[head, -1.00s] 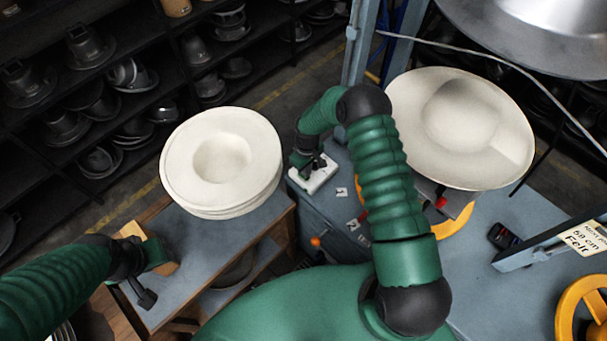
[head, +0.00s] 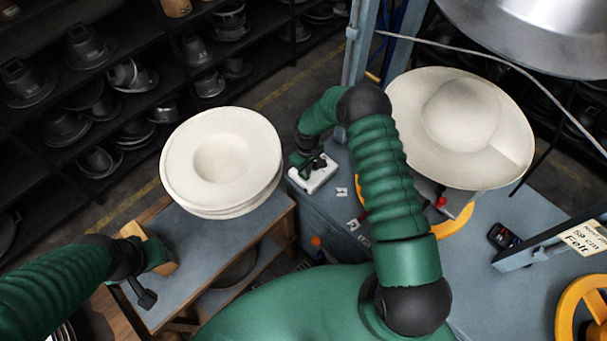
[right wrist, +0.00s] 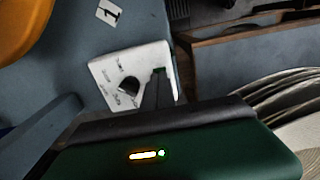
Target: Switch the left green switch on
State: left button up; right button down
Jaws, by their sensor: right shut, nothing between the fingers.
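A white switch panel (head: 318,181) sits on the corner of the blue-grey machine table, and it fills the middle of the right wrist view (right wrist: 104,72). It carries a black knob (right wrist: 128,86) and small printed labels. I cannot tell whether the switch is on.
White felt hats (head: 222,160) are stacked on a cart (head: 185,300) left of the panel. Another hat (head: 465,125) lies on the press at right, under a metal dome (head: 540,30). A yellow wheel (head: 570,310) stands at lower right.

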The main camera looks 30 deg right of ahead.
jog(key=shift+f+b, duration=0.85)
jog(key=shift+f, duration=0.1)
dwell(0.6)
jog(key=shift+s+r, duration=0.1)
jog(key=shift+r, duration=0.05)
jog(key=shift+w+r+p, duration=0.2)
jog(key=shift+r+p, duration=0.75)
jog(key=shift+r, duration=0.2)
jog(key=shift+s+r+p, duration=0.1)
jog(key=shift+r+p, duration=1.2)
jog(key=shift+r, duration=0.95)
